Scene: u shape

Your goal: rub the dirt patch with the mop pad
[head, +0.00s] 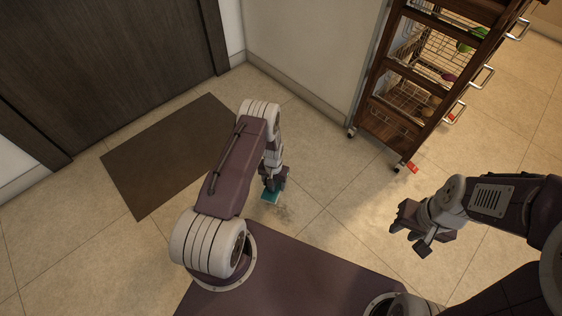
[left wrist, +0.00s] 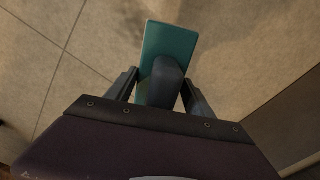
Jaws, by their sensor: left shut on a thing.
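The teal mop pad (head: 271,197) is at floor level below my left gripper (head: 272,181) in the head view. In the left wrist view the pad (left wrist: 170,42) is a flat teal rectangle with a dark grip (left wrist: 166,82) on it. My left gripper (left wrist: 162,92) is shut on that grip, one finger on each side. A faint darker dirt patch (head: 286,211) shows on the tiles just below and right of the pad. Whether the pad touches the floor I cannot tell. My right gripper (head: 409,228) is open and empty over the floor at the right.
A wooden trolley (head: 388,122) with wire baskets stands at the upper right, with a small red thing (head: 412,167) on the floor by its wheel. A brown mat (head: 150,165) lies before the dark door (head: 100,60). Tiles between are clear.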

